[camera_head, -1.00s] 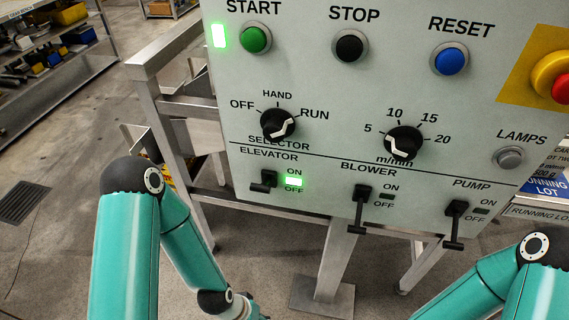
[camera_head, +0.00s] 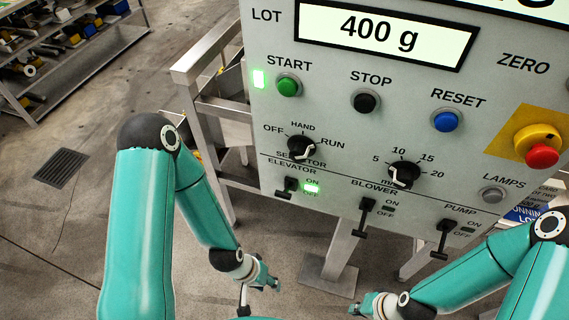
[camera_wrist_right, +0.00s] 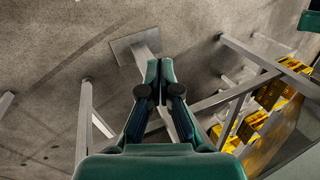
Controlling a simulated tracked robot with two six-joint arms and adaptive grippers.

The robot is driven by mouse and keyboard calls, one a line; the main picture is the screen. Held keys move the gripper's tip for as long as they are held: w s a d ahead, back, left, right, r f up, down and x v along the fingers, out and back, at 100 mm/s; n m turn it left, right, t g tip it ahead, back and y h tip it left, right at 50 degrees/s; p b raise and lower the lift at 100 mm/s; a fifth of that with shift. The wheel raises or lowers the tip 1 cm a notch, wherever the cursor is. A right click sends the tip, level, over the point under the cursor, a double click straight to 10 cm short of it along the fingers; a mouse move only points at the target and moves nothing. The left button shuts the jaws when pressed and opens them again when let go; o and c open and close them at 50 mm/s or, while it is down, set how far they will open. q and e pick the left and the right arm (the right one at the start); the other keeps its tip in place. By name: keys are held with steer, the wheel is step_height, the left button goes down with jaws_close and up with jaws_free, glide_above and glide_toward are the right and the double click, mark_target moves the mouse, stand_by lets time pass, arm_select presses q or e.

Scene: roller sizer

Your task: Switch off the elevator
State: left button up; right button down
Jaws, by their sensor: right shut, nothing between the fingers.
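The elevator switch (camera_head: 287,188) is a short black lever at the lower left of the grey panel (camera_head: 330,100). The green lamp (camera_head: 312,188) beside it is lit. Its handle hangs less far down than those of the blower and pump switches. My left gripper (camera_head: 273,284) is below the panel, apart from the switch; its fingers are too small to read. My right gripper (camera_head: 360,306) is lower and further right, also clear of the panel. In the right wrist view its fingers (camera_wrist_right: 160,72) are together with nothing between them.
The blower switch (camera_head: 365,216) and pump switch (camera_head: 444,238) stand to the right, their lamps dark. Above are the selector knob (camera_head: 302,148), speed knob (camera_head: 404,174), start, stop and reset buttons, and a red emergency button (camera_head: 541,156). Metal frame legs (camera_head: 345,245) stand below.

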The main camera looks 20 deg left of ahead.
steer(key=w+a+r+n+t+p, duration=0.1)
steer(key=w+r+p, duration=0.15)
steer(key=r, duration=0.25)
steer(key=w+r+n+y+p, duration=0.1)
steer(key=r+p, duration=0.2)
steer(key=r, duration=0.2)
steer(key=w+a+r+n+t+p, duration=0.1)
steer(key=r+p, duration=0.1)
steer(key=r, duration=0.2)
arm_select(q)
step_height(320, 180, up, 10)
arm_select(e)
steer(key=w+a+r+n+y, duration=0.1)
steer(key=a+r+n, duration=0.3)
steer(key=r+n, duration=0.2)
steer(key=w+a+r+n+y, duration=0.1)
steer(key=a+r+n, duration=0.4)
steer(key=r, duration=0.4)
steer(key=w+a+r+n+t+y, duration=0.1)
steer(key=a+r+n+y, duration=0.1)
steer(key=a+r+n, duration=0.2)
step_height(320, 180, up, 5)
steer(key=n, duration=0.3)
steer(key=shift+w+a+f, duration=0.15)
steer(key=shift+w+a, duration=0.15)
steer(key=shift+w, duration=0.1)
